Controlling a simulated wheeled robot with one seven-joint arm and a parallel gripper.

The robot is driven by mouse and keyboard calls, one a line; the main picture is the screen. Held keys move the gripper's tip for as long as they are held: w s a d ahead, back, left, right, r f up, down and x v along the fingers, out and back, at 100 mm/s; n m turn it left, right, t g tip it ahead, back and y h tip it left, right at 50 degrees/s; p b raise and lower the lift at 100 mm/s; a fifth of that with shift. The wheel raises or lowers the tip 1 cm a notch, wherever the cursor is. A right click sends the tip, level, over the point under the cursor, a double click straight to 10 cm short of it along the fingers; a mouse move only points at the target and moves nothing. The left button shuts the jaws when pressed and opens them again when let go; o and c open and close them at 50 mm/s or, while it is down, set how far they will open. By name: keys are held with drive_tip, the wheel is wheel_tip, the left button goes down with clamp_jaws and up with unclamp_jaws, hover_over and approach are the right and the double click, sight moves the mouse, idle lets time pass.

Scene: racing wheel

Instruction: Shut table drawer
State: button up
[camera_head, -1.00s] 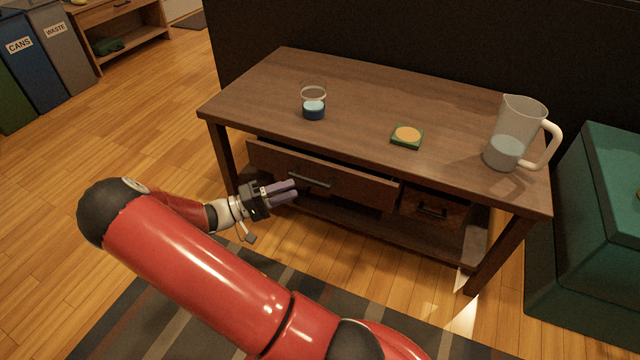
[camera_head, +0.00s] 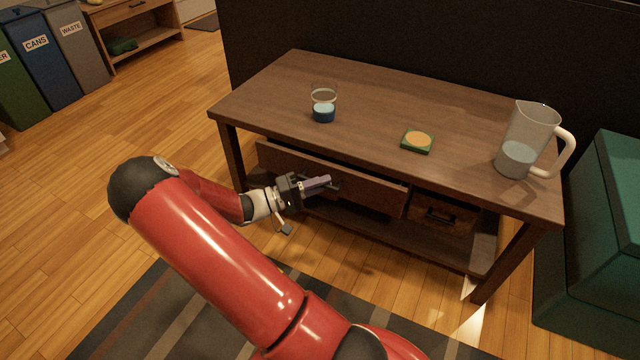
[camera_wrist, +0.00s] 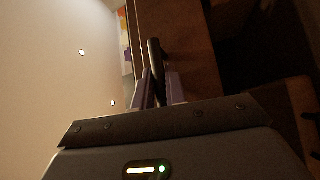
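The wooden table (camera_head: 370,95) has a wide drawer (camera_head: 375,192) under its left and middle part, which stands pulled out a little. The drawer front also shows in the wrist view (camera_wrist: 190,50). My gripper (camera_head: 326,184) is at the drawer's front, level with its dark handle. In the wrist view the handle (camera_wrist: 154,55) runs between my two purple fingers (camera_wrist: 160,90), which lie close along both sides of it. In the head view the fingers look close together and hide most of the handle.
A smaller drawer (camera_head: 440,213) sits to the right under the tabletop. A green box (camera_head: 590,240) is at the right. The floor at left is free.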

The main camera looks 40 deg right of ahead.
sight(324, 174)
clamp_jaws()
drive_tip(key=d, duration=0.1)
drive_tip(key=w+d, duration=0.1)
drive_tip(key=d, duration=0.1)
drive_tip(key=shift+w+d+b, duration=0.3)
drive_tip(key=shift+d+b, duration=0.05)
drive_tip(key=shift+b, duration=0.05)
drive_tip(key=shift+w+d+r, duration=0.1)
drive_tip(key=shift+d, duration=0.05)
drive_tip(key=o, duration=0.5)
unclamp_jaws()
drive_tip(key=shift+o, duration=0.2)
drive_tip(key=v, duration=0.7)
drive_tip(key=shift+a+p, duration=0.3)
drive_tip(key=shift+a, duration=0.05)
drive_tip(key=shift+w, duration=0.1)
